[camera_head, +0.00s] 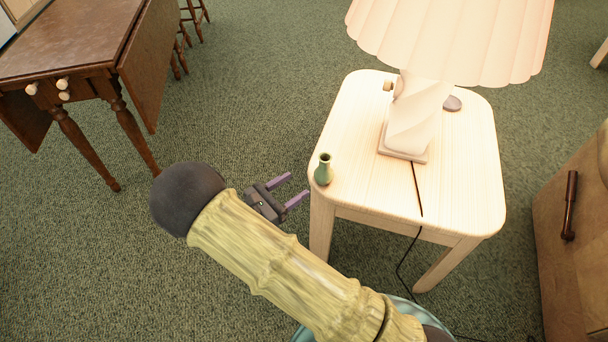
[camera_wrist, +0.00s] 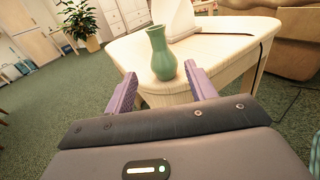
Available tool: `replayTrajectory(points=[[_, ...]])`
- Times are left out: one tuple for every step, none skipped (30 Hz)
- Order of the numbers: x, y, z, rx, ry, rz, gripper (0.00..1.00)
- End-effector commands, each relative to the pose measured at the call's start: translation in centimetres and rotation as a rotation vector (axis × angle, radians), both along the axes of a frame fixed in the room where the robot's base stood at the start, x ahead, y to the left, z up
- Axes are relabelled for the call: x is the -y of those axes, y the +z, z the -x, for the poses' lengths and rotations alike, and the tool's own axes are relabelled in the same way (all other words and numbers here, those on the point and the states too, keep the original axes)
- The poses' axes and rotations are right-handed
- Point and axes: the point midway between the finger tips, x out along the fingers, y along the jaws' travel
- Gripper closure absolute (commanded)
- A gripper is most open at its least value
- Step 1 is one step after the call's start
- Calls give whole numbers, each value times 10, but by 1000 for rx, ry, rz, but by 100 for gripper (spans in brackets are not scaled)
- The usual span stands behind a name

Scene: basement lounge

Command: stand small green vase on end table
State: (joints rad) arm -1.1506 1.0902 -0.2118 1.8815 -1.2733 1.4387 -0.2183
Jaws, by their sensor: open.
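The small green vase (camera_head: 324,170) stands upright on the end table (camera_head: 462,180), close to the table's left front corner. In the wrist view the vase (camera_wrist: 161,54) stands just beyond and between my fingertips. My gripper (camera_head: 297,186) is open and empty, to the left of the vase and apart from it. Its two purple fingers point toward the vase and the table edge. In the wrist view the gripper (camera_wrist: 160,76) shows a clear gap between its fingers, with the pale tabletop (camera_wrist: 207,48) behind.
A lamp (camera_head: 414,110) with a pleated shade stands on the end table, its cord (camera_head: 416,190) running over the front edge. A small dark object (camera_head: 452,103) lies behind it. A dark wooden drop-leaf table (camera_head: 75,45) is at upper left. Green carpet (camera_head: 240,90) lies clear between the tables.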

Motion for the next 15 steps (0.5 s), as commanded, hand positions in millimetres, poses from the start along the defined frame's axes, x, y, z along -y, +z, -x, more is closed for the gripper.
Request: replayTrajectory(points=[[-2,1,3,-1,0,1,45],[-3,0,4,0,0,1,45],[-4,0,4,-1,0,2,45],[-4,0,5,-1,0,2,45],[-4,0,5,-1,-1,2,45],[-4,-1,5,-1,-1,2,45],[-4,-1,5,-1,-1,2,45],[-4,-1,5,0,-1,1,45],[-4,-1,5,0,-1,1,45],[-4,-1,5,0,-1,1,45],[-4,-1,5,0,-1,1,45],[-4,-1,5,-1,-1,1,45],[-4,0,5,0,-1,1,45],[-4,0,5,-1,-1,1,45],[-4,0,5,-1,-1,1,45]])
